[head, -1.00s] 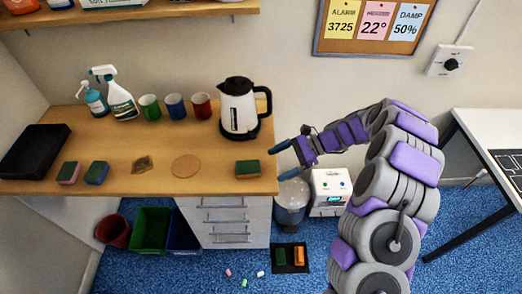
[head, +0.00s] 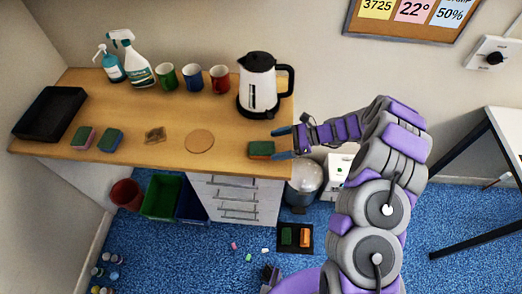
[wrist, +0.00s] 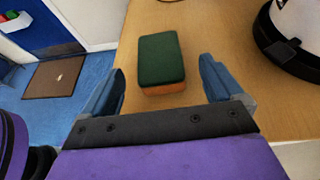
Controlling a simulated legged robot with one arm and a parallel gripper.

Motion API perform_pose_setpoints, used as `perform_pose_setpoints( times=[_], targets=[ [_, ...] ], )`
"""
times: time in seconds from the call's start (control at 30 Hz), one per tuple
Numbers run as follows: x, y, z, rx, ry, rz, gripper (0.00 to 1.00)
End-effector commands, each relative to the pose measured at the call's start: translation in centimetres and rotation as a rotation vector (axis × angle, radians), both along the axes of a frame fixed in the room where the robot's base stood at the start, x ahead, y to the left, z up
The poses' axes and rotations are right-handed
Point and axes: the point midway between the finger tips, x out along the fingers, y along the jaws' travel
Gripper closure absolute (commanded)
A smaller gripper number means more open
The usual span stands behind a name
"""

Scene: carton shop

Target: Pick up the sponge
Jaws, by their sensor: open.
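A sponge (head: 261,149) with a dark green top and an orange underside lies at the right front corner of the wooden counter. It also shows in the wrist view (wrist: 161,62), just ahead of and between my two blue fingers. My gripper (head: 274,144) is open and empty at the counter's right end, with its fingers reaching toward the sponge. In the wrist view my gripper (wrist: 158,78) has a finger on each side of the sponge's line, with gaps on both sides. Two more sponges, one pink and green (head: 82,138) and one blue and green (head: 111,140), lie at the left.
A kettle (head: 258,86) stands behind the sponge. A cork disc (head: 199,141), a brownish scrap (head: 155,135), a black tray (head: 49,113), mugs and spray bottles are also on the wooden counter (head: 225,140). A bin (head: 305,178) stands beside the drawers.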

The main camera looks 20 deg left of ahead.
Motion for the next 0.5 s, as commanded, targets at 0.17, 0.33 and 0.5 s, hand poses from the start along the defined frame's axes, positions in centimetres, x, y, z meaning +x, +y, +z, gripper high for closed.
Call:
perform_pose_setpoints(
  times=[0.17,0.33,0.5],
  targets=[
    [-0.4,1.2,-0.5,0.004,0.001,-0.001,0.06],
    [-0.7,2.0,-0.9,0.001,-0.001,0.000,0.06],
    [-1.3,4.1,-1.8,-0.001,-0.002,0.002,0.06]
  ],
)
